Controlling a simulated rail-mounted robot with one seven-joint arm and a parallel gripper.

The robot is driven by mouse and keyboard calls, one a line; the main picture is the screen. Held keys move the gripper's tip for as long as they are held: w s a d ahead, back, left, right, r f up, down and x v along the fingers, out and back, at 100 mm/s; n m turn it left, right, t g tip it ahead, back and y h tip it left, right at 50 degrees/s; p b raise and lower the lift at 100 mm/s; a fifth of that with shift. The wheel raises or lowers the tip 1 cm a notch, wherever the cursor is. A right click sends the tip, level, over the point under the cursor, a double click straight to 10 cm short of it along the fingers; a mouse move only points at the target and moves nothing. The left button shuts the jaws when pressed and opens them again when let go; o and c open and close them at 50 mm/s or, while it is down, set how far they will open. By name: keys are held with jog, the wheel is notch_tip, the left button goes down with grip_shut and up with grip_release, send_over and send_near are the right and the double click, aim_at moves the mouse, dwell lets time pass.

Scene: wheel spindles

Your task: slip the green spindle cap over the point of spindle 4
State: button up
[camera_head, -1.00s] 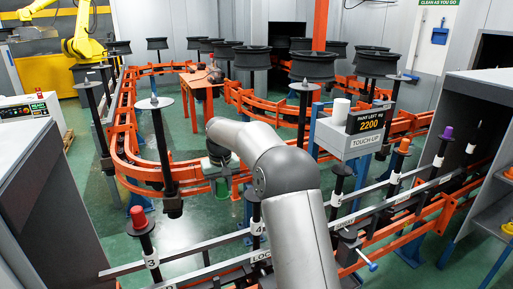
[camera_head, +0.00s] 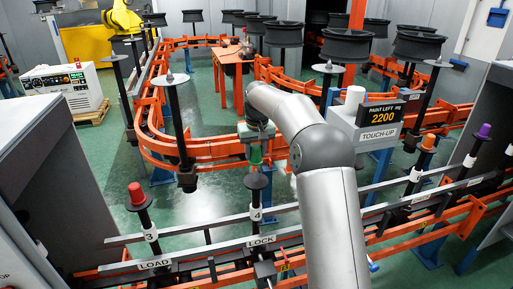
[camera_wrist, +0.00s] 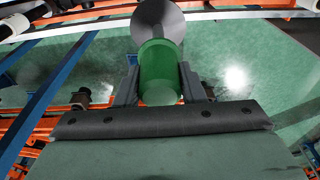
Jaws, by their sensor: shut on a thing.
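The green spindle cap (camera_wrist: 158,68) is held between the two fingers of my gripper (camera_wrist: 157,82) in the wrist view. In the head view the green cap (camera_head: 256,155) stands upright right above spindle 4 (camera_head: 257,197), in line with it. My gripper (camera_head: 257,140) is at the cap's upper part, partly hidden by my arm. Spindle 4 has a dark round disc and a white number sleeve below it. Its disc also shows as a grey round shape past the cap in the wrist view (camera_wrist: 160,20). I cannot tell whether the point is inside the cap.
Spindle 3 with a red cap (camera_head: 137,193) stands to the left. Spindles with an orange cap (camera_head: 428,142) and a purple cap (camera_head: 485,130) stand to the right. The LOCK rail (camera_head: 262,241) runs in front. A touch-up box (camera_head: 375,135) stands behind my arm.

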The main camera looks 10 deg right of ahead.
aim_at(256, 170)
jog(key=shift+f, duration=1.35)
jog(key=shift+f+b, duration=0.95)
jog(key=shift+f, duration=0.65)
jog(key=shift+f+b, duration=0.6)
jog(key=shift+f, duration=0.45)
jog(key=o, duration=1)
jog(key=shift+o, duration=0.2)
jog(key=shift+r, duration=0.1)
